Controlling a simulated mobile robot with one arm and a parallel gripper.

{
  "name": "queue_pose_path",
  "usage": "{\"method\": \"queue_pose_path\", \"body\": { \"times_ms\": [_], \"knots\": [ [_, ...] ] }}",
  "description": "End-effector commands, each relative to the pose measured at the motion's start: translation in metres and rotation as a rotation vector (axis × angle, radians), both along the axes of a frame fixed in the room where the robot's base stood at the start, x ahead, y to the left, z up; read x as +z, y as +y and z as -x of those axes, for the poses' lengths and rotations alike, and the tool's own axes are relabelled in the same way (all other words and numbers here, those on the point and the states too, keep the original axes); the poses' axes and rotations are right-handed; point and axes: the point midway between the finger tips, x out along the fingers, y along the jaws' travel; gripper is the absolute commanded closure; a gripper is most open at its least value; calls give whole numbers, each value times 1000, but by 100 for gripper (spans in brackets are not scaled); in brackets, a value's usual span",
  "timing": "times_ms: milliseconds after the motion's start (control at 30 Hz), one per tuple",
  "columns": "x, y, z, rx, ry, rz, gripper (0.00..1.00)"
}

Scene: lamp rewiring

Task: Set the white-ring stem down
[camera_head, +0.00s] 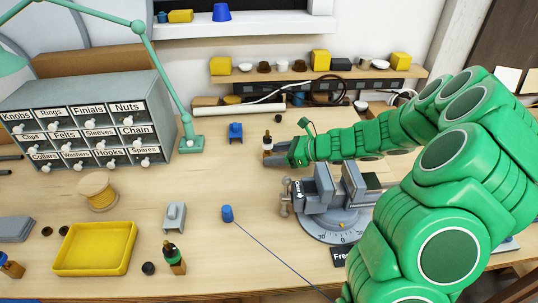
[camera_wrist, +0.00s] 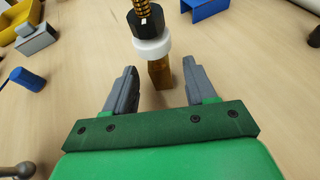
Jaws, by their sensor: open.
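The white-ring stem (camera_head: 267,143) stands upright on the bench, just left of my gripper in the head view. In the wrist view the white-ring stem (camera_wrist: 150,47) shows a black collar, a white ring and a brass-coloured square base. My gripper (camera_head: 284,154) is low over the bench beside it. In the wrist view my gripper (camera_wrist: 160,70) is open, with one finger on each side of the stem's base. Gaps show between the fingers and the base. Whether the base fully touches the bench is hard to tell.
A blue cradle (camera_head: 235,133) and a grey cradle (camera_head: 174,216) stand to the left. A blue cylinder with a cord (camera_head: 227,214), a green-ringed stem (camera_head: 173,259) and a yellow tray (camera_head: 96,248) are nearer the front. A grey vise (camera_head: 325,190) stands close to my gripper.

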Motion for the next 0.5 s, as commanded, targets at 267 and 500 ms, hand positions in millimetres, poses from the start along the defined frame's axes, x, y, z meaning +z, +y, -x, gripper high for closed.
{"method": "queue_pose_path", "body": {
  "times_ms": [267,500],
  "knots": [
    [13,-29,11,-1,-2,0,44],
    [18,-39,16,-1,0,0,44]
  ]
}}
